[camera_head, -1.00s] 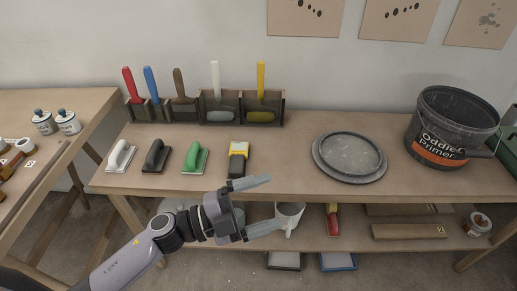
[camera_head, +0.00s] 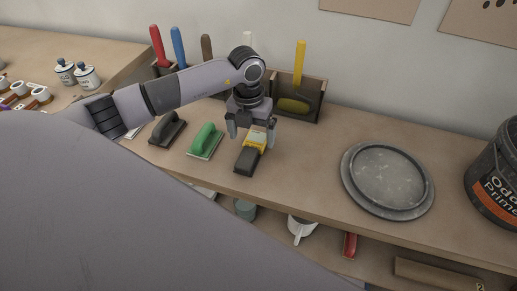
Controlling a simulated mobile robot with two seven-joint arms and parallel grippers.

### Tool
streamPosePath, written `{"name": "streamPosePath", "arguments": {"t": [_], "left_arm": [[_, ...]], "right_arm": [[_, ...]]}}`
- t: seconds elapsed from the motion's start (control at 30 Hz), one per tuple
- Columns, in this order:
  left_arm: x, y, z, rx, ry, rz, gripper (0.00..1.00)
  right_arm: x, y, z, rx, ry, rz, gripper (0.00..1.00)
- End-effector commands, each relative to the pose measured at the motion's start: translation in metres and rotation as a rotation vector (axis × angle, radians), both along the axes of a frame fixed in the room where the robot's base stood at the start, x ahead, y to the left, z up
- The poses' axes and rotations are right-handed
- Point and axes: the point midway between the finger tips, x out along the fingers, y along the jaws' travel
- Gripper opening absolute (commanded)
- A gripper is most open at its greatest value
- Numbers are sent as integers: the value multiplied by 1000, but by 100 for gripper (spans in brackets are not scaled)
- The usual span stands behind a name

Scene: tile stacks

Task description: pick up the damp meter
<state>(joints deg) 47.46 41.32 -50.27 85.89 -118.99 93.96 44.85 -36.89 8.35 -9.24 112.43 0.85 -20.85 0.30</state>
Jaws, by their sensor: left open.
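The damp meter (camera_head: 247,158) is a small yellow and black device with a pale face, lying on the wooden bench. My left gripper (camera_head: 252,135) points down over its yellow end. The jaws are open, with one finger on each side of that end. I cannot tell whether the fingers touch it. The gripper's body hides part of the bench behind. My right gripper is not in view.
A green float (camera_head: 206,141) and a black float (camera_head: 168,129) lie left of the meter. A rack (camera_head: 312,97) with a yellow-handled tool stands behind. A grey lid (camera_head: 388,180) and a bucket (camera_head: 497,175) are to the right. Bench between meter and lid is clear.

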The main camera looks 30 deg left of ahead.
Motion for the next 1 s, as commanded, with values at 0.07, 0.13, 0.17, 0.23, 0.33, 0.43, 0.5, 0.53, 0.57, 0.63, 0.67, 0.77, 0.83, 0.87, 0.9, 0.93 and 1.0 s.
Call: {"name": "streamPosePath", "arguments": {"t": [0.07,0.13,0.17,0.23,0.33,0.43,0.5,0.53,0.57,0.63,0.67,0.77,0.83,0.87,0.9,0.93,1.0], "left_arm": [[2,10,0,40,-1,16,96],[3,12,-5,50,2,20,96],[3,12,-8,50,2,19,96],[3,11,-15,48,1,18,96],[4,10,-27,47,2,19,96],[7,9,-43,46,3,18,96],[7,9,-54,45,4,18,96],[7,9,-57,45,2,18,96],[8,9,-60,45,1,17,96],[8,9,-66,45,1,16,96],[8,9,-67,45,0,16,96],[8,9,-68,45,-2,15,96],[8,9,-68,45,-2,15,96],[8,9,-68,45,-2,15,96],[8,9,-68,45,-2,15,92],[8,9,-68,45,-2,15,83],[8,9,-68,45,-2,16,60]], "right_arm": [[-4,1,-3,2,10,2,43],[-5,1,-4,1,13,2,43],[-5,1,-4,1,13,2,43],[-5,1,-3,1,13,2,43],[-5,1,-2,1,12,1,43],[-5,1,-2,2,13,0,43],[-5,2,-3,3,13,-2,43],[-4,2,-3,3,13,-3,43],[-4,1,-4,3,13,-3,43],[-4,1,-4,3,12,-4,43],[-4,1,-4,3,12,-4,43],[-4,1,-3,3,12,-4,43],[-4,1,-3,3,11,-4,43],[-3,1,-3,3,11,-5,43],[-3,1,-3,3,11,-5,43],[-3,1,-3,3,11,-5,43],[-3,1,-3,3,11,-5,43]]}}
